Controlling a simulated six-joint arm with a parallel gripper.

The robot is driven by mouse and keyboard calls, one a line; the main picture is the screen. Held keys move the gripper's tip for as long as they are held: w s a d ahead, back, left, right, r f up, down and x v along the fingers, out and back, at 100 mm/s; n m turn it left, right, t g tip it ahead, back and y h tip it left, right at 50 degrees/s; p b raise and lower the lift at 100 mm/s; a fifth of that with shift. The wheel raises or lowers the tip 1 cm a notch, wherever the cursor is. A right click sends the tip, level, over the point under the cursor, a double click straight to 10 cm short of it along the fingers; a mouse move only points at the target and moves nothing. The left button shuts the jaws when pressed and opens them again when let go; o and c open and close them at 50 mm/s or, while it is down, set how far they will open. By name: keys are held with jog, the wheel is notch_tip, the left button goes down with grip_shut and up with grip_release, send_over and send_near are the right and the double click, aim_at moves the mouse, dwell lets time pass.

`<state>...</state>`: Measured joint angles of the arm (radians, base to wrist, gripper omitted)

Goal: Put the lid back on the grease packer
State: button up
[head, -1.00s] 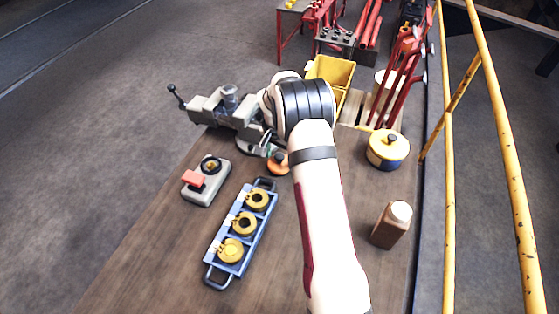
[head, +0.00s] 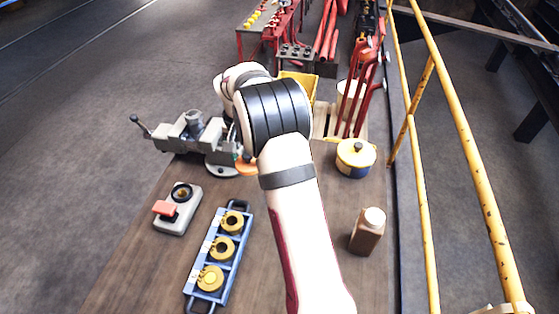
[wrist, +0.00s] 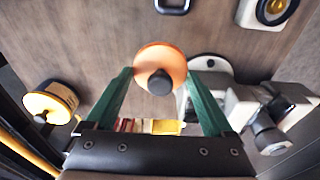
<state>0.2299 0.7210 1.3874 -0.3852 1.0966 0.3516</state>
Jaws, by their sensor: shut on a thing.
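An orange round lid with a dark knob (wrist: 160,65) is between the green fingers of my gripper (wrist: 160,78) in the wrist view. The fingers hold it at its sides, knob towards the camera. In the head view the lid (head: 246,168) shows partly behind my arm, low by the vice; I cannot tell whether it touches the bench. A grey unit with a dark-ringed round opening, amber inside, and a red block (head: 176,212) stands at the left; it looks like the grease packer, but I am not sure. Its ring also shows in the wrist view (wrist: 268,10).
A grey vice (head: 185,138) stands just left of the lid. A blue tray (head: 205,285) holds yellow rings at the front. A yellow-lidded pot (head: 355,155) and a brown bottle (head: 367,235) stand at the right. Bare bench lies between the unit and the lid.

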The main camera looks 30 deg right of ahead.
jog(key=w+a+n, duration=0.1)
jog(key=w+a, duration=0.2)
jog(key=a, duration=0.6)
jog(key=w+a+n, duration=0.2)
jog(key=w+a, duration=0.2)
jog(key=a, duration=0.5)
jog(key=shift+s+a+f, duration=0.1)
jog(key=shift+s+f, duration=0.05)
jog(key=shift+f, duration=1.35)
jog(key=shift+s+a+f, duration=0.1)
jog(key=shift+f, duration=1.35)
jog(key=shift+f, duration=0.15)
jog(key=o, duration=1.1)
